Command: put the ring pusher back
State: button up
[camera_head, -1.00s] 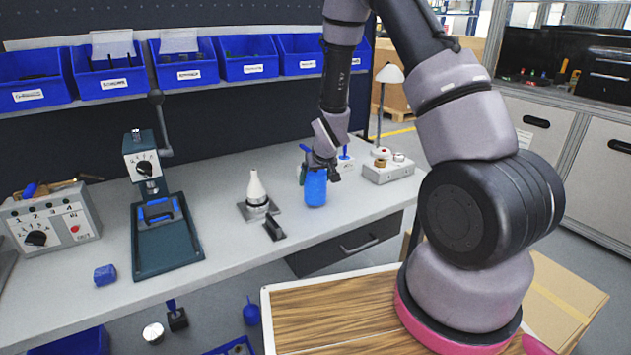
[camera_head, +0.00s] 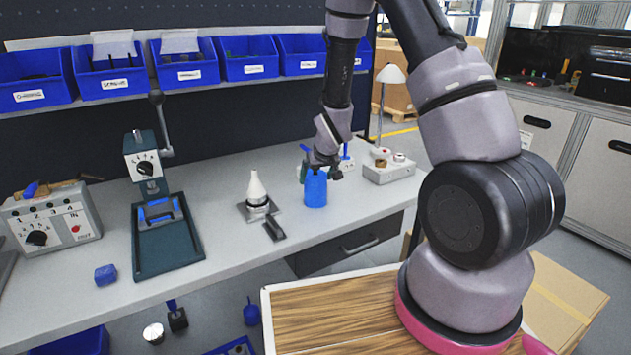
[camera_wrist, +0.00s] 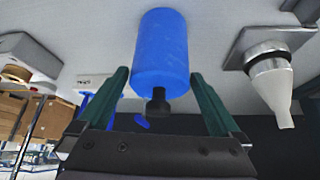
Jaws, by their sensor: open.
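The ring pusher, which I take to be the blue cylinder (camera_head: 316,190), stands upright on the grey bench right of the white cone. In the wrist view the blue cylinder (camera_wrist: 160,48) shows a dark knob on its top end. My gripper (camera_head: 322,166) is just above it, pointing down. In the wrist view my gripper (camera_wrist: 161,76) is open, with one green finger on each side of the cylinder's knob end and gaps visible. The white cone (camera_head: 257,187) stands on a square grey base; it also shows in the wrist view (camera_wrist: 272,85).
A black block (camera_head: 274,229) lies in front of the cone. A grey box with buttons (camera_head: 389,171) and a lamp stand behind right. A press (camera_head: 165,235), a small blue block (camera_head: 105,275) and a control box (camera_head: 50,222) are left. Bench between press and cone is clear.

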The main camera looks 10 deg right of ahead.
jog(key=s+d+r+m, duration=0.2)
jog(key=s+r, duration=0.4)
jog(key=r, duration=0.6)
jog(key=s+d+r+m, duration=0.15)
jog(key=s+r, duration=0.45)
jog(key=r, duration=0.7)
jog(key=s+d+r+m, duration=0.1)
jog(key=s+r, duration=0.4)
jog(key=s, duration=0.3)
jog(key=s+d+r+m+y, duration=0.1)
jog(key=s+r, duration=0.5)
jog(key=s, duration=0.2)
jog(key=shift+s+t, duration=0.3)
jog(key=shift+s, duration=0.1)
